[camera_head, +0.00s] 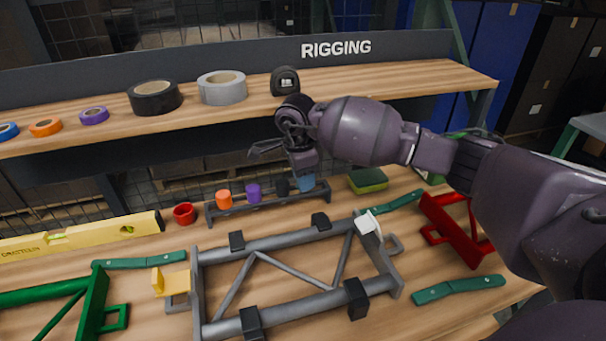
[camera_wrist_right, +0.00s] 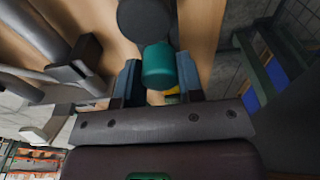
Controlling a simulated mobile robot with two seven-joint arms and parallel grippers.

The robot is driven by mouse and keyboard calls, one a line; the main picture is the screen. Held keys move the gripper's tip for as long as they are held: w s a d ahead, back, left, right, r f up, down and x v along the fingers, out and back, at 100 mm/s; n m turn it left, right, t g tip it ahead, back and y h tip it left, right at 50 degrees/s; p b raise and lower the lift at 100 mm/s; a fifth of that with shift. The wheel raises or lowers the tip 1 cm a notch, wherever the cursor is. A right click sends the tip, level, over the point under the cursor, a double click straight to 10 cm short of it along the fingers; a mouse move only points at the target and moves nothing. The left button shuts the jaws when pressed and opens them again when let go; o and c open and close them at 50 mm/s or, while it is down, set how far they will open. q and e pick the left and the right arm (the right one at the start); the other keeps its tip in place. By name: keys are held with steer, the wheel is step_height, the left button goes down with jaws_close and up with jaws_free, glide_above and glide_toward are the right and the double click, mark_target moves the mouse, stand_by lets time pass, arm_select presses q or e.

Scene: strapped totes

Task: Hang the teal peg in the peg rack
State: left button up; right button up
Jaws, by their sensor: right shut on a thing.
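The teal peg (camera_wrist_right: 158,66) is between the two fingers of my right gripper (camera_wrist_right: 158,84), which is shut on it. The grey rack holds an orange peg (camera_head: 223,198), a purple peg (camera_head: 253,191) and a black peg (camera_head: 282,187). The black peg also shows beside the teal peg in the wrist view (camera_wrist_right: 145,18). Whether the teal peg is seated in the rack cannot be told. My left gripper is out of view.
A grey frame (camera_head: 280,243) lies in front. A yellow level (camera_head: 80,233) is at left. The shelf (camera_head: 380,82) with tape rolls runs above and behind.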

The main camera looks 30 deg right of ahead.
steer(key=o, duration=1.1)
steer(key=shift+r, duration=0.1)
steer(key=r, duration=0.3)
steer(key=r+p, duration=0.1)
steer(key=r, duration=0.2)
steer(key=a+r, duration=0.1)
steer(key=r, duration=0.2)
steer(key=shift+w, duration=0.15)
steer(key=shift+r, duration=0.85)
